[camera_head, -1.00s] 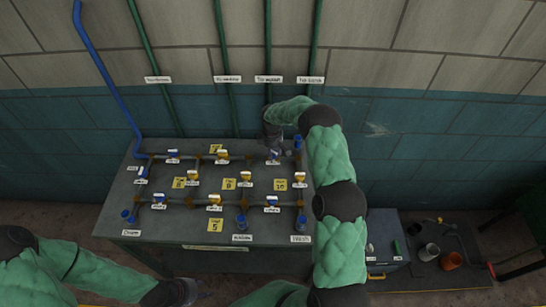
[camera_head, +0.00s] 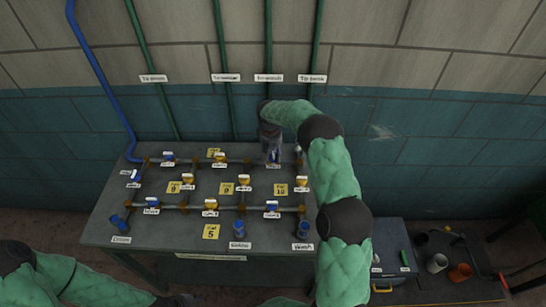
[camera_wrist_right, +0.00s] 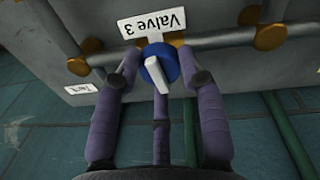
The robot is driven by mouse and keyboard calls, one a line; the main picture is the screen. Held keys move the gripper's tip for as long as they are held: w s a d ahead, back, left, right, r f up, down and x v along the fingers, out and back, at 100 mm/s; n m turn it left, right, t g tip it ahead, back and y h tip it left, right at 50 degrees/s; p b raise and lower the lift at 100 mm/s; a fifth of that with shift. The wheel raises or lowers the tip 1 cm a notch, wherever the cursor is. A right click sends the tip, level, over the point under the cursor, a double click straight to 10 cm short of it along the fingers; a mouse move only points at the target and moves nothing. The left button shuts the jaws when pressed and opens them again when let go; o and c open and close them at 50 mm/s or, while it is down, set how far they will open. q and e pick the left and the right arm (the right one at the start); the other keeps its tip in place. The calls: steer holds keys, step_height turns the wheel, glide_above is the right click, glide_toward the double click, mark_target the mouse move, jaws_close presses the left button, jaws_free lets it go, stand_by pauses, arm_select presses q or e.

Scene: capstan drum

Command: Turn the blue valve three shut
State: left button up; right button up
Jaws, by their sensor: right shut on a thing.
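Blue valve three (camera_wrist_right: 150,67) shows in the right wrist view as a round blue knob with a white bar handle (camera_wrist_right: 158,76). The handle lies roughly across the grey pipe, slightly slanted. The label "Valve 3" (camera_wrist_right: 152,25) is beside it, upside down in this view. My right gripper (camera_head: 271,150) is over the valve at the top right of the bench in the head view, and hides most of it. In the right wrist view its purple fingers (camera_wrist_right: 157,72) are on both sides of the knob, shut on it. My left gripper (camera_head: 180,301) is at the bottom edge, partly cut off.
Other blue and yellow valves sit on the pipes of the grey bench (camera_head: 150,233), with yellow tags among them. Green pipes (camera_head: 222,70) and a blue pipe (camera_head: 98,80) run up the wall behind. A side table (camera_head: 440,290) with cups stands at the right.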

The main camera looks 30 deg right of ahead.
mark_target(271, 156)
steer(key=shift+s+f+m, duration=0.1)
steer(key=shift+f+m, duration=0.05)
steer(key=shift+m, duration=0.55)
steer(key=shift+a+b, duration=0.1)
steer(key=shift+b, duration=0.2)
steer(key=o, duration=1.1)
steer(key=shift+o, duration=0.2)
steer(key=shift+r, duration=0.2)
steer(key=shift+r, duration=0.25)
step_height(271, 156, up, 11)
steer(key=shift+w+a, duration=0.25)
steer(key=shift+a, duration=0.15)
steer(key=shift+r, duration=0.15)
